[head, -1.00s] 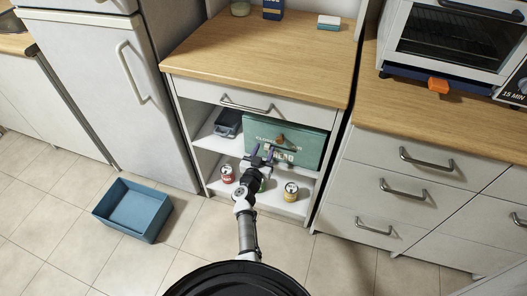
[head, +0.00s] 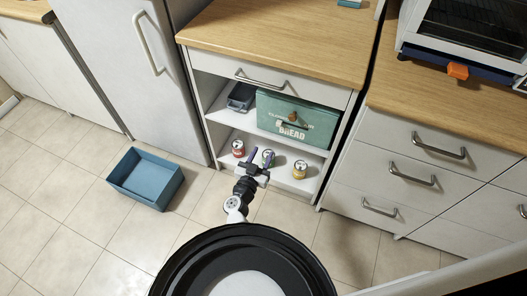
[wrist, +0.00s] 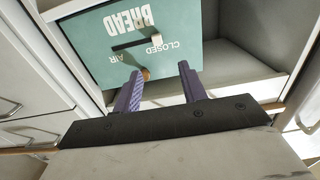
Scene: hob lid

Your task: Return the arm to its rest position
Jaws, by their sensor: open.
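My gripper (head: 260,165) is in front of the open shelf unit in the head view, near the lower shelf, with nothing between its fingers. In the wrist view its two purple fingers (wrist: 160,88) are spread apart and empty. Behind them is the green bread box (wrist: 150,50), upside down in that view, with a dark handle and an orange-brown knob. The bread box (head: 296,122) stands closed in the shelf unit in the head view.
A dark container (head: 241,97) sits left of the bread box. A blue open bin (head: 146,179) is on the floor at left. Surrounding floor is clear.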

